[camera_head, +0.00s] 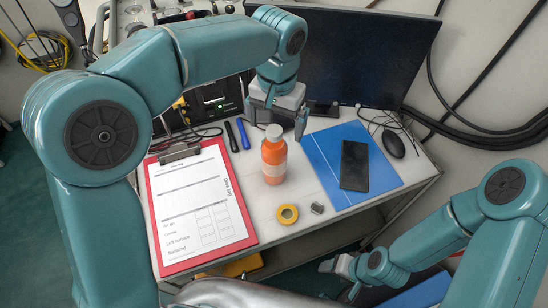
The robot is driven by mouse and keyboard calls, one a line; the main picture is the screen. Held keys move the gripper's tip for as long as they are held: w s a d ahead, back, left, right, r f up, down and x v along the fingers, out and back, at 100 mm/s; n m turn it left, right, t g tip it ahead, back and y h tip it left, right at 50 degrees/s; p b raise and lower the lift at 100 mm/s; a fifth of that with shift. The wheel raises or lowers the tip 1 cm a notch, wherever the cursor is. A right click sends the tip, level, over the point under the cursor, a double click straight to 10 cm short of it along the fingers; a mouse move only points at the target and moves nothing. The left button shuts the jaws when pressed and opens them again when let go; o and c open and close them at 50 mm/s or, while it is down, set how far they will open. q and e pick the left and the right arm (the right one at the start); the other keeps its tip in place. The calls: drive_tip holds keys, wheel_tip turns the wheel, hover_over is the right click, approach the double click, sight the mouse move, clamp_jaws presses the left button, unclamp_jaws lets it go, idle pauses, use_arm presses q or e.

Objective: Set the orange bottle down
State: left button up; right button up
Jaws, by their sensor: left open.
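The orange bottle (273,161) with a grey cap and a pale label band stands upright on the white table (262,212). My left gripper (274,121) is open, just behind and above the bottle's cap. Its fingers are spread to either side, and I cannot tell whether either touches the bottle. My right gripper (345,272) is low in front of the table's front edge, away from the bottle. Its fingers are too small and partly hidden to read.
A red clipboard (164,256) with a paper form lies left of the bottle. A yellow tape roll (280,216) and a small grey piece (317,208) lie in front. A blue folder (326,153) with a black phone (354,167) and a mouse (393,144) are right. Pens and a monitor (350,55) are behind.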

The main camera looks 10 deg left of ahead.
sight(274, 142)
use_arm(q)
drive_tip(key=shift+s+d+f, duration=0.1)
drive_tip(key=shift+f, duration=0.65)
drive_tip(key=f, duration=0.3)
drive_tip(key=f+p, duration=0.1)
drive_tip(key=shift+a+f, duration=0.3)
drive_tip(key=shift+a, duration=0.05)
drive_tip(key=shift+f, duration=0.35)
clamp_jaws()
drive_tip(key=shift+r, duration=0.15)
